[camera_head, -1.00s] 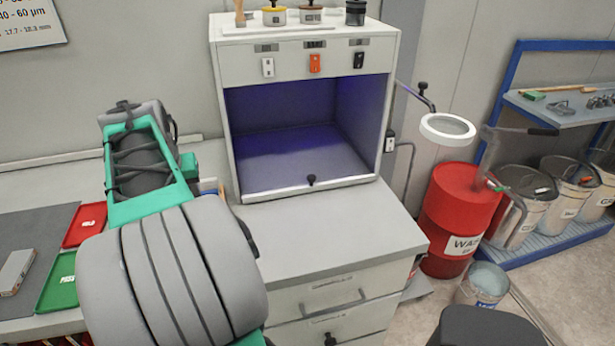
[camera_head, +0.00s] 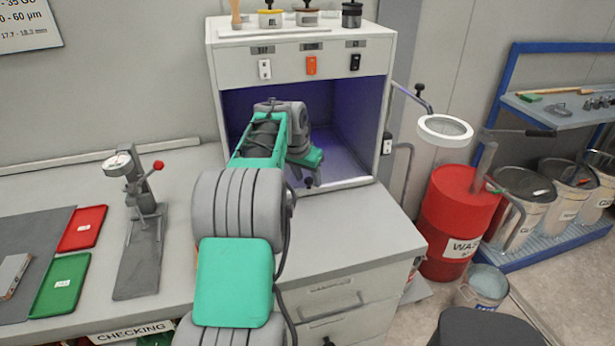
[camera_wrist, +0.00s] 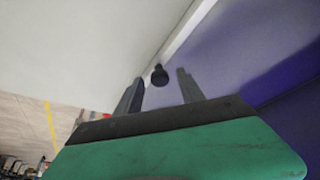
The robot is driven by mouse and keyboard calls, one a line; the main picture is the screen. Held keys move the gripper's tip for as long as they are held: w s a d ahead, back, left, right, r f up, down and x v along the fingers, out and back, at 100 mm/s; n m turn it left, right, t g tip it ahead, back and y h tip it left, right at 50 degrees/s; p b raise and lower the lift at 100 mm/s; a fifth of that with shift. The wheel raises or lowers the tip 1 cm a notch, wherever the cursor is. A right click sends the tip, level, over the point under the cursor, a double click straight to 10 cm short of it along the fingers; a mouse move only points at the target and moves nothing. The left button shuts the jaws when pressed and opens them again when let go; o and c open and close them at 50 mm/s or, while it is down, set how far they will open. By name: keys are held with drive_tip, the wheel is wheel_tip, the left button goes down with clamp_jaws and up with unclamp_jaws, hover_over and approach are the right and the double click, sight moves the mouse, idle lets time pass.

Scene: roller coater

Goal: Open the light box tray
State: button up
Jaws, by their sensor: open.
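The light box (camera_head: 218,70) is a white cabinet with a dark, violet-lit inside, standing on the counter. Its tray (camera_head: 350,183) is the floor of the opening, with a pale front edge and a small black knob (camera_head: 309,182). In the wrist view the knob (camera_wrist: 159,75) lies between and beyond my two fingertips, at the tray's pale edge (camera_wrist: 185,32). My gripper (camera_wrist: 160,88) is open and empty, with a finger to each side of the knob. In the head view my arm covers the left part of the opening, and the fingers are hard to make out.
A dial gauge stand (camera_head: 143,215) is on the counter at left, near a red tray (camera_head: 82,228) and a green tray (camera_head: 61,284). Jars (camera_head: 307,17) stand on top of the box. A red drum (camera_head: 458,220) is at right. The counter in front of the opening is clear at right.

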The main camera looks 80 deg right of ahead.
clamp_jaws()
idle(0.4)
idle(1.0)
